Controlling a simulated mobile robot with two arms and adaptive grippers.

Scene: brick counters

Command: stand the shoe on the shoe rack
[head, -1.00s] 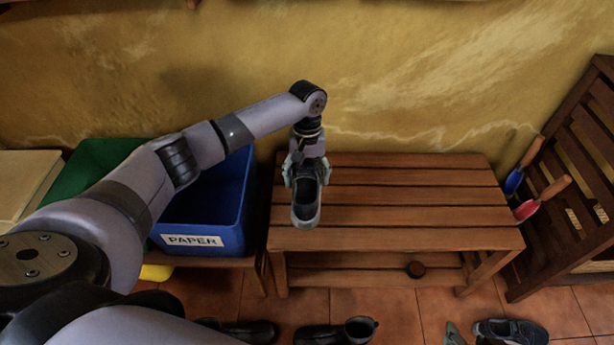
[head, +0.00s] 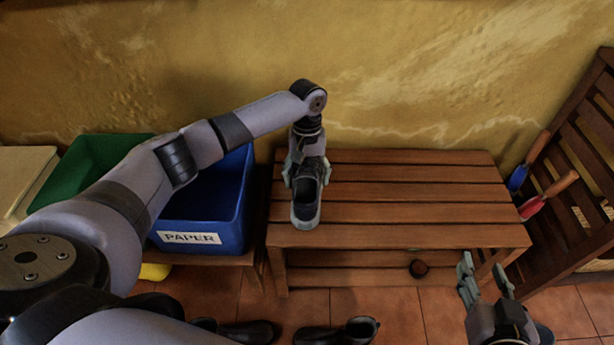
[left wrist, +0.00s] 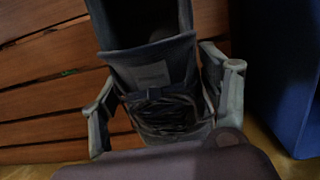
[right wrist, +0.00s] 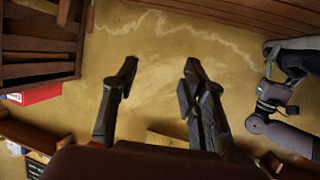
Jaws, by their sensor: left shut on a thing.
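The shoe (head: 307,192) is grey and dark, and sits at the left end of the slatted wooden shoe rack (head: 410,205). My left gripper (head: 306,176) is shut on the shoe from above, one finger on each side. In the left wrist view the shoe (left wrist: 155,75) lies between the two fingers (left wrist: 168,100), over the slats. I cannot tell whether its sole touches the slats. My right gripper (head: 484,279) is open and empty in front of the rack's right end. Its two spread fingers also show in the right wrist view (right wrist: 158,85).
A blue box labelled PAPER (head: 205,210) stands left of the rack, with a green box (head: 90,165) beyond. Dark shoes (head: 338,331) lie on the tiled floor. A slatted wooden piece (head: 575,165) with red- and blue-bladed tools stands right. The rack's middle and right are clear.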

